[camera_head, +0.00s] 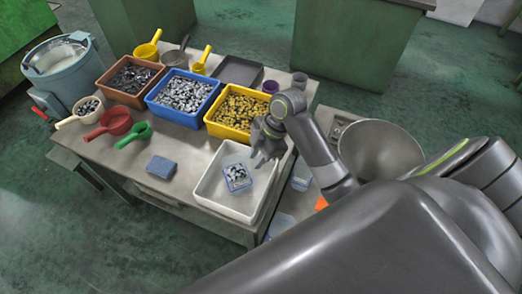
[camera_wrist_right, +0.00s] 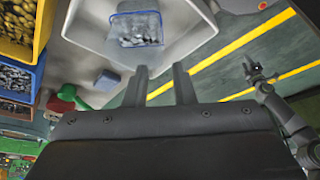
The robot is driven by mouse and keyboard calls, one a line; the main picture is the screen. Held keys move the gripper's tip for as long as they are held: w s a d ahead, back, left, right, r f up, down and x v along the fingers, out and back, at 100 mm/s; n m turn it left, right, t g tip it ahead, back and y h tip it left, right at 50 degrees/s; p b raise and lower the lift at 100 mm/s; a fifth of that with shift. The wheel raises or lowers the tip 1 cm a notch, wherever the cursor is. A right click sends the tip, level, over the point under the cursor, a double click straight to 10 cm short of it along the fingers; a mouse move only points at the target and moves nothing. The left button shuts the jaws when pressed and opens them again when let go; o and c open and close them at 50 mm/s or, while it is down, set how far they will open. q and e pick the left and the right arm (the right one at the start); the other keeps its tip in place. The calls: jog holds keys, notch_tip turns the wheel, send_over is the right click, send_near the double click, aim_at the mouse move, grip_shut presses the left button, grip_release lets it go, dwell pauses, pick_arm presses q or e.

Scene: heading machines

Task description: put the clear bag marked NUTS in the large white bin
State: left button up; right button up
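A clear bag (camera_head: 238,177) with blue edges and grey metal pieces lies inside the large white bin (camera_head: 210,192), on its floor. I cannot read its marking. The bag also shows in the right wrist view (camera_wrist_right: 137,32), with the bin wall (camera_wrist_right: 196,44) around it. My right gripper (camera_head: 262,152) is above the bin's far right side, apart from the bag. In the right wrist view its two fingers (camera_wrist_right: 159,78) are spread with nothing between them. A small dark gripper (camera_wrist_right: 258,74) at the right of that view seems to be my left one; its opening is unclear.
Brown (camera_head: 130,80), blue (camera_head: 183,96) and yellow (camera_head: 236,112) tubs of metal parts stand behind the bin. Red (camera_head: 115,122) and green (camera_head: 135,135) scoops and a blue-grey block (camera_head: 161,167) lie left. A metal bowl (camera_head: 380,150) stands right of my right forearm.

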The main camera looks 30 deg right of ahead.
jog(key=shift+v, duration=1.55)
